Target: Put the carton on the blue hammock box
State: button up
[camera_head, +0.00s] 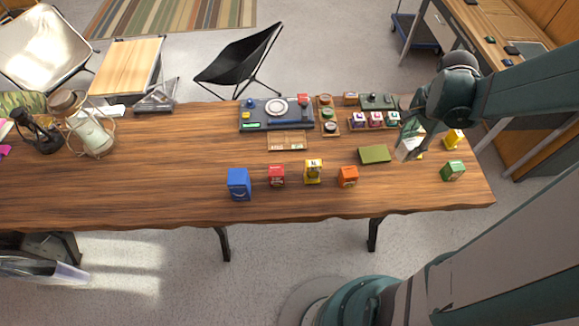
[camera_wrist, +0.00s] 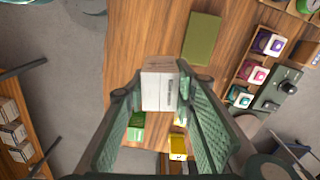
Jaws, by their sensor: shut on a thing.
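A white carton (camera_head: 409,150) is held between the fingers of my gripper (camera_head: 411,138), above the right part of the table. In the wrist view the white carton (camera_wrist: 159,84) shows between the two green fingers of my gripper (camera_wrist: 160,96). The blue hammock box (camera_head: 239,185) stands upright near the table's front edge, well to the left of my gripper. Its top looks bare. The blue box does not show in the wrist view.
Red (camera_head: 277,176), yellow (camera_head: 313,171) and orange (camera_head: 348,177) boxes stand right of the blue box. A flat olive item (camera_head: 375,154) lies left of my gripper. A green box (camera_head: 453,170) and yellow item (camera_head: 453,139) are at right. The table's left-middle is clear.

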jog(key=w+a+r+n+p, duration=0.1)
jog(key=w+a+r+n, duration=0.1)
jog(key=a, duration=0.5)
jog(key=w+a+r+n+p, duration=0.1)
jog(key=w+a+n, duration=0.15)
jog(key=a, duration=0.45)
notch_tip(320, 180, up, 8)
jog(key=n+p, duration=0.5)
jog(key=n, duration=0.6)
send_over(237, 176)
jog(key=shift+f, duration=0.15)
jog(key=shift+f, duration=0.1)
jog(key=shift+f, duration=2.8)
jog(key=shift+f, duration=0.1)
jog(key=shift+f, duration=2)
